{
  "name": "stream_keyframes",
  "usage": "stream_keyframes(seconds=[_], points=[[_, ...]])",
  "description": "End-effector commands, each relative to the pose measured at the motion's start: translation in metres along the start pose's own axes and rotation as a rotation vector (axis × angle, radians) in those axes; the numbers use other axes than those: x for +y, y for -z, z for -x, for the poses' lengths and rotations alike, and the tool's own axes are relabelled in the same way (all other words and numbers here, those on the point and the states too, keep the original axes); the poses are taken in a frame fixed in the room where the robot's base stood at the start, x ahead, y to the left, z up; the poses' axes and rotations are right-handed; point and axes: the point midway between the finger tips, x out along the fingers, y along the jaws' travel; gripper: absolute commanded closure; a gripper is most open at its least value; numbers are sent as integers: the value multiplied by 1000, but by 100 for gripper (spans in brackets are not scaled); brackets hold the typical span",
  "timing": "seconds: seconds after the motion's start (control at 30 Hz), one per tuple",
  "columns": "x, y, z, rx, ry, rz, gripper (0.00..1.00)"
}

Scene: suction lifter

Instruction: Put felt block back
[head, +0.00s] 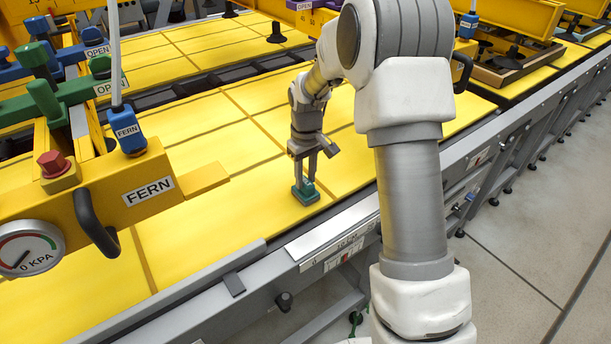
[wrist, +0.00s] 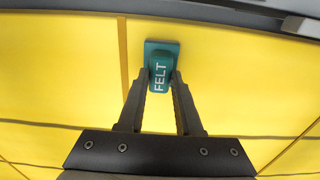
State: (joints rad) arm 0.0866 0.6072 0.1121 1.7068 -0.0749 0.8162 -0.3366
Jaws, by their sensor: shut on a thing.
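The felt block (head: 306,193) is a small teal block with a wider flat base, near the front edge of the yellow table (head: 235,205). In the wrist view the teal block (wrist: 160,70) carries the white word FELT. My gripper (head: 309,178) points down and is shut on the block's upper part. In the wrist view its two fingers (wrist: 161,80) lie on either side of the block. The base looks to be on or just above the yellow surface; I cannot tell which.
At left, a yellow lifter frame marked FERN (head: 110,200) carries a gauge (head: 28,250) reading about 0 KPA, a red button (head: 53,163) and a blue FERN block (head: 127,130). Green and blue levers stand behind it. A grey rail (head: 330,235) edges the table. The yellow surface around my gripper is clear.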

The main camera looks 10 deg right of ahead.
Motion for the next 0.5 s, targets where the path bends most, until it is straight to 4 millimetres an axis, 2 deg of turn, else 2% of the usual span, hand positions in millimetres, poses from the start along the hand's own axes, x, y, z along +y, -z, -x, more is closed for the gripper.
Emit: stream_keyframes(seconds=[0.3, 0.33, 0.47, 0.5], points=[[0, 0, -4, 2, -1, 0, 100], [0, 0, -3, 2, -1, 0, 63], [0, 0, -3, 2, -1, 0, 39], [0, 0, -3, 1, -1, 0, 36]])
